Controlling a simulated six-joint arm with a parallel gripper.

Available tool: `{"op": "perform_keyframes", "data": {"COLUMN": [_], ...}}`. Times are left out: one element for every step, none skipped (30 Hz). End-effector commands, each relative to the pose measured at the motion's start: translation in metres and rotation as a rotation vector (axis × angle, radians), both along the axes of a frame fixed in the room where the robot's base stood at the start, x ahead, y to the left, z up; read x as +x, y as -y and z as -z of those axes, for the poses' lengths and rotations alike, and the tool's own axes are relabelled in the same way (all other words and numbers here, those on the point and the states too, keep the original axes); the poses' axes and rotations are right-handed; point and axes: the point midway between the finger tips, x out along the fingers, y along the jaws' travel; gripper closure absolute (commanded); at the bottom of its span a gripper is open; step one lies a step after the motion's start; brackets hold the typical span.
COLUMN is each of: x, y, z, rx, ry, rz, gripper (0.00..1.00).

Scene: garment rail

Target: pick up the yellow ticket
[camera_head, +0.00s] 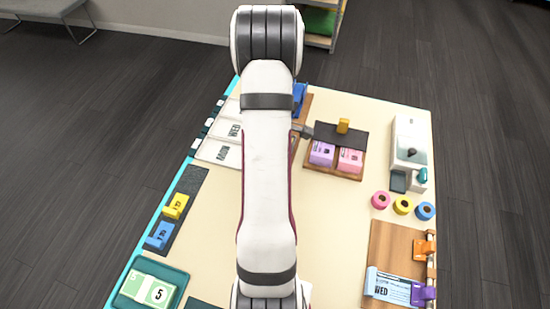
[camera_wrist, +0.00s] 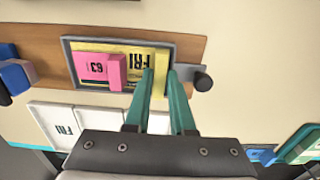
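The yellow ticket (camera_wrist: 130,62), printed FRI, lies in a shallow dark-framed tray (camera_wrist: 68,60) in the wrist view. A pink tag marked 63 (camera_wrist: 92,68) with a raised pink block (camera_wrist: 117,73) covers its left part. My gripper (camera_wrist: 161,72) has two teal fingers, apart, with tips near the ticket's right end and the tray's right side. I see a gap between the fingers; whether they touch the ticket cannot be told. In the head view my arm hides the gripper, and I cannot make out the ticket.
A dark knob (camera_wrist: 203,82) sticks out at the tray's right. White day cards (camera_wrist: 66,122) lie below the tray. In the head view, a box of purple and pink tickets (camera_head: 336,160), a white machine (camera_head: 411,145), tape rolls (camera_head: 403,205) and a wooden board (camera_head: 395,255) stand right.

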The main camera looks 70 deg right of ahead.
Motion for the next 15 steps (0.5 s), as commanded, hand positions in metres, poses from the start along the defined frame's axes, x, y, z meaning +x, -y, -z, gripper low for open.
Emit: {"op": "perform_keyframes", "data": {"x": [0.0000, 0.0000, 0.0000, 0.0000, 0.0000, 0.0000, 0.0000, 0.0000, 0.0000, 0.0000, 0.0000, 0.0000, 0.0001, 0.0001, 0.0001], "y": [0.0000, 0.0000, 0.0000, 0.0000, 0.0000, 0.0000, 0.0001, 0.0000, 0.0000, 0.0000, 0.0000, 0.0000, 0.0001, 0.0001, 0.0002], "z": [-0.0001, -0.0001, -0.0001, -0.0001, -0.0002, -0.0002, -0.0002, -0.0002, -0.0002, -0.0002, -0.0002, -0.0003, -0.0005, -0.0011, -0.0024], "rx": [0.000, 0.000, 0.000, 0.000, 0.000, 0.000, 0.000, 0.000, 0.000, 0.000, 0.000, 0.000, 0.000, 0.000, 0.000], "ry": [0.000, 0.000, 0.000, 0.000, 0.000, 0.000, 0.000, 0.000, 0.000, 0.000, 0.000, 0.000, 0.000, 0.000, 0.000], "rz": [0.000, 0.000, 0.000, 0.000, 0.000, 0.000, 0.000, 0.000, 0.000, 0.000, 0.000, 0.000, 0.000, 0.000, 0.000], "gripper": [0.96, 1.00, 1.00, 1.00, 1.00, 1.00, 1.00, 1.00, 1.00, 1.00, 1.00, 1.00, 1.00, 1.00, 1.00]}}
